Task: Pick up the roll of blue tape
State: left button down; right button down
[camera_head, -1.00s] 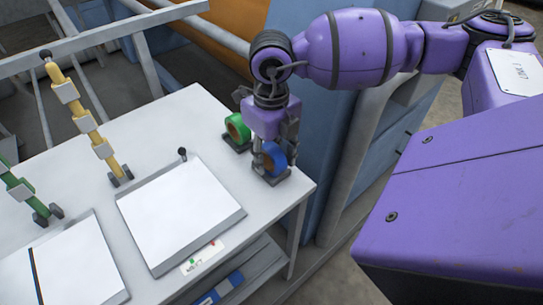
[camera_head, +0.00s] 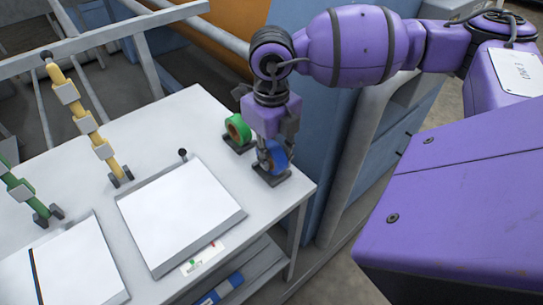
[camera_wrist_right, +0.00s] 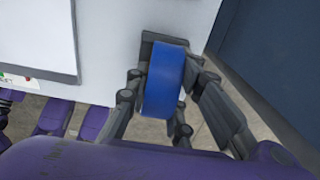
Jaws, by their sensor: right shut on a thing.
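The roll of blue tape (camera_head: 278,157) is upright at the right corner of the white table, at its dark holder (camera_head: 272,177). In the right wrist view the blue tape (camera_wrist_right: 165,80) shows as a blue band between the fingers. My right gripper (camera_head: 268,158) points down and is shut on the roll, with a finger on either side of it. The gripper hides part of the roll, and I cannot tell whether the roll is clear of its holder. My left gripper is not in view.
A green tape roll (camera_head: 238,129) stands in its own holder just behind and left. White pads (camera_head: 180,213) and jointed yellow (camera_head: 92,133) and green (camera_head: 22,193) pieces are on the table (camera_head: 160,125). A blue machine panel (camera_head: 320,130) stands close on the right.

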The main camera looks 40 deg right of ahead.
notch_tip(320, 180, up, 3)
jog(key=shift+a+f, duration=0.1)
jog(key=shift+f, duration=0.05)
jog(key=s+a+r, duration=0.2)
jog(key=a+r, duration=0.2)
jog(key=a, duration=0.2)
jog(key=s+a+r, duration=0.2)
jog(key=a+r, duration=0.3)
jog(key=a, duration=0.2)
jog(key=shift+s+r+b, duration=0.25)
jog(key=shift+r+b, duration=0.05)
jog(key=shift+b, duration=0.15)
